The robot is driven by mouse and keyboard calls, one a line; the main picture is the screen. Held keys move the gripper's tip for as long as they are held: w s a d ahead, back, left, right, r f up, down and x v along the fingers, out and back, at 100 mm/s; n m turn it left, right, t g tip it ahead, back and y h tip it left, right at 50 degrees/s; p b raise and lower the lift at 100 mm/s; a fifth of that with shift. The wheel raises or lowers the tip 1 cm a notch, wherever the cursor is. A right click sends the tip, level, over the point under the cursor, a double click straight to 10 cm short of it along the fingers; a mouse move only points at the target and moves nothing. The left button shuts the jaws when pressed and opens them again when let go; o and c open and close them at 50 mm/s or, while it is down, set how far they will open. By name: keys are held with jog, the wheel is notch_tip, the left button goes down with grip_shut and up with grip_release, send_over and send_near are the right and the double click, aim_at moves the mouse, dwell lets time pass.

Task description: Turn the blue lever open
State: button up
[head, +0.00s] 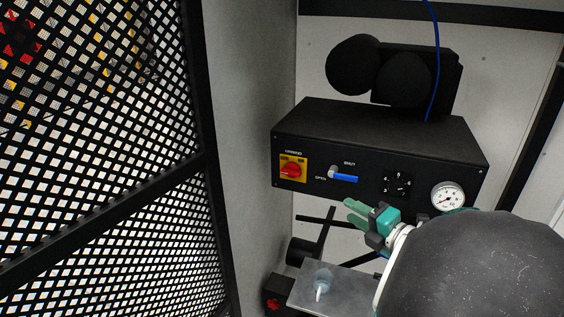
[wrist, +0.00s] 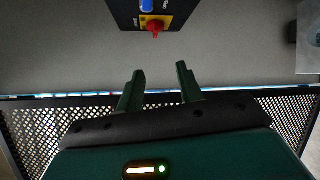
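The blue lever (head: 344,178) is on the front of a black control box (head: 400,150). It points right from its pivot, with the label SHUT above and OPEN to its left. In the wrist view the blue lever (wrist: 147,5) shows in part at the top edge, beside the red knob. My gripper (head: 355,208) has green fingers and is below and slightly right of the lever in the head view, apart from it. In the wrist view my gripper (wrist: 158,82) has its two fingers spread with nothing between them.
A red knob on a yellow plate (head: 292,169) sits left of the lever. A black dial (head: 397,184) and a white gauge (head: 448,198) are to the right. A metal plate with a clear object (head: 322,281) is below. A black mesh panel (head: 100,130) stands at left.

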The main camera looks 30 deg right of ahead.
aim_at(351, 180)
jog(key=s+d+r+m+t+h, duration=0.1)
jog(key=s+d+m+h, duration=0.2)
jog(key=d+m, duration=0.3)
jog(key=shift+n, duration=0.3)
jog(key=w, duration=0.4)
jog(key=w+d, duration=0.1)
jog(key=w, duration=0.8)
jog(key=shift+w+d, duration=0.3)
jog(key=shift+w, duration=0.05)
grip_shut()
